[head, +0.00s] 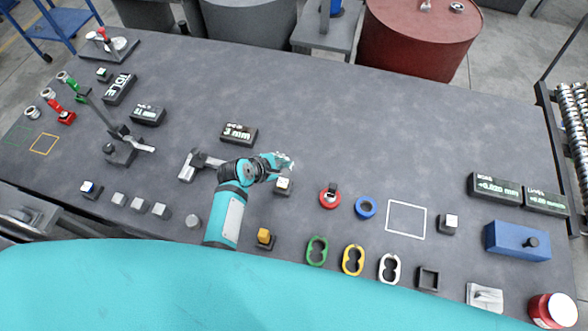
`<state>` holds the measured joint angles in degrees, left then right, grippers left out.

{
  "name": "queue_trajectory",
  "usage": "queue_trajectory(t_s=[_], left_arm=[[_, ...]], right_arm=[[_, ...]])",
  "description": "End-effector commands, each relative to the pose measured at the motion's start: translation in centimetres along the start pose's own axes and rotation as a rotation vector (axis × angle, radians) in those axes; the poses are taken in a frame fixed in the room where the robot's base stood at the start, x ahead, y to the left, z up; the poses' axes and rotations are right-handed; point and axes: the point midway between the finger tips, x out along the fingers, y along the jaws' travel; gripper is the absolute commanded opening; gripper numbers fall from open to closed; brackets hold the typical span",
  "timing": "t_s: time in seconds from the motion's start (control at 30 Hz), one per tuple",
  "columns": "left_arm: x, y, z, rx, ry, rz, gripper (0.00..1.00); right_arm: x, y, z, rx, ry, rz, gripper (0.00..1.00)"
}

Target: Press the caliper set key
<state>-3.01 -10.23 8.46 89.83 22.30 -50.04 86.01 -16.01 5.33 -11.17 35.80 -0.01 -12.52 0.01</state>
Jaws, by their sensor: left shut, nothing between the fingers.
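My left gripper (284,164) is shut and empty, at the end of my teal arm over the middle of the table. Just below its fingertips in the head view is a small dark key block with a white top (284,184); I cannot tell if they touch. A grey caliper-like tool (195,163) lies left of my wrist. A black display reading in mm (239,133) stands behind it. Another key block with a yellow top (265,236) sits nearer, right of my forearm. No label shows which block is the caliper set key. My right gripper is out of view.
Red (329,199) and blue (366,207) rings lie to the right, beside a white square outline (406,220). Green, yellow and white double-hole plates (353,260) lie near the front edge. A stand with a slanted post (120,153) rises at left. The back right table is clear.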

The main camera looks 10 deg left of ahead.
Motion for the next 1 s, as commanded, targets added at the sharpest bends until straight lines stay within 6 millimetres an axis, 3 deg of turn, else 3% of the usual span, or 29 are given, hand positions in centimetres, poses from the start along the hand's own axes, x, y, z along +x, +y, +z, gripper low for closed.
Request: queue_trajectory(t_s=[0.17, 0.4, 0.57, 0.77, 1.0], left_arm=[[0.2, 0.1, 0.0, -0.029, -0.003, 0.004, 0.0], [0.2, 0.1, 0.0, -0.026, -0.003, 0.004, 0.0], [0.5, -0.2, -0.2, -0.025, -0.003, 0.003, 0.0], [1.7, -1.1, -1.0, -0.024, -0.002, 0.002, 0.0], [3.9, -2.7, -2.6, -0.023, -0.002, 0.004, 0.0]], right_arm=[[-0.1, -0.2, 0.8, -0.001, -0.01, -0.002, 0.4], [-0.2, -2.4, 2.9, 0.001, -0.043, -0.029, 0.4], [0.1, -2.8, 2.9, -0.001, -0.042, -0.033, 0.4], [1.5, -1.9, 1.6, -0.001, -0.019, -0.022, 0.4], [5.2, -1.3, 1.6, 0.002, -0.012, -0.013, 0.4]])
